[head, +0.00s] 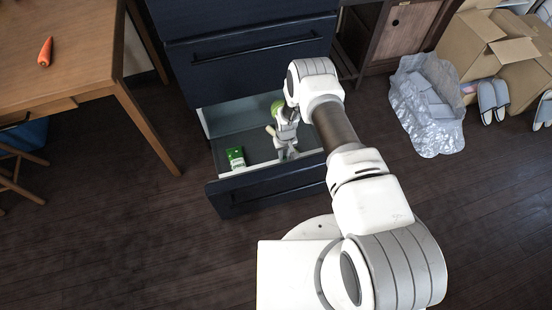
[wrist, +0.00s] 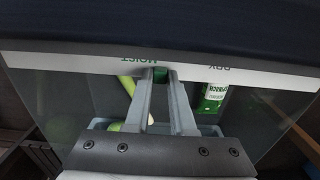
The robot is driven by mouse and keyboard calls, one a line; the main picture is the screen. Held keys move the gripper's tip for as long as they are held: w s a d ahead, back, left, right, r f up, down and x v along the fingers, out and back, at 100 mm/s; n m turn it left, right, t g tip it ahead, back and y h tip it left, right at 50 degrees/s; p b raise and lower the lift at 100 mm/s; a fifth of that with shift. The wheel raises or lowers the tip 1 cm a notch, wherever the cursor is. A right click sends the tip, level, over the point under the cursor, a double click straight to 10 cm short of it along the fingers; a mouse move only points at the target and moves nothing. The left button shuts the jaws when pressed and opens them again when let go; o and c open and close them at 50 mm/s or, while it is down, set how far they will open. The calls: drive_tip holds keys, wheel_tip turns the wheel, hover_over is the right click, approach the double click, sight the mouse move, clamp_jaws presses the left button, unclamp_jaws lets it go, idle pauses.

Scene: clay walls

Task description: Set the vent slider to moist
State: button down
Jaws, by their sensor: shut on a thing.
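The vent slider (wrist: 160,75) is a small green knob on a white strip (wrist: 85,62) along the drawer's front inner edge. The strip carries the green word MOIST and, farther right, DRY, both upside down in the wrist view. My gripper (wrist: 161,72) is shut on the slider, one fingertip on each side. The slider stands just beside the right end of MOIST, well left of DRY. In the head view my gripper (head: 289,154) reaches down into the open drawer (head: 262,192) at its front edge; the slider is hidden there.
A green and white carton (head: 236,158), labelled spinach in the wrist view, stands in the drawer. A round green vegetable (head: 277,104) shows behind my wrist. A wooden table (head: 70,50) with a carrot (head: 45,52) is at left. A silver bag (head: 427,105) and cardboard boxes (head: 480,45) are at right.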

drive_tip(key=shift+w+d, duration=0.15)
drive_tip(key=shift+d, duration=0.2)
drive_tip(key=c, duration=0.8)
unclamp_jaws()
drive_tip(key=shift+o, duration=0.2)
drive_tip(key=shift+r, duration=0.3)
wheel_tip(320, 180, up, 17)
drive_tip(key=p, duration=0.5)
drive_tip(key=shift+f, duration=0.1)
